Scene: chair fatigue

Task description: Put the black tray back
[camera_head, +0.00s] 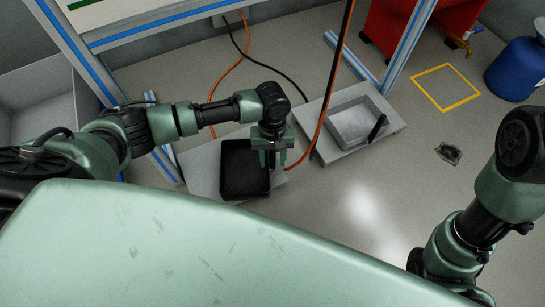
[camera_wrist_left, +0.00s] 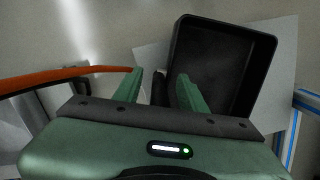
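The black tray (camera_head: 232,190) is a shallow open box at a pale flat plate (camera_head: 203,165), left of centre in the head view. It also shows in the left wrist view (camera_wrist_left: 225,60), tilted in the picture. My left gripper (camera_head: 277,158) points down at the tray's right side. In the left wrist view its two green fingers (camera_wrist_left: 158,90) stand apart, with a dark bar, perhaps the tray's handle, between them. Gaps show beside the bar, so the fingers look open around it. My right arm shows at the right, but its gripper is out of view.
A grey tray with a black handle (camera_head: 352,121) sits on another pale plate (camera_head: 396,122) to the right. An orange cable (camera_head: 326,110) hangs close to my left gripper. A blue-striped frame stands behind. A yellow floor square (camera_head: 447,105) and a blue barrel (camera_head: 520,70) are far right.

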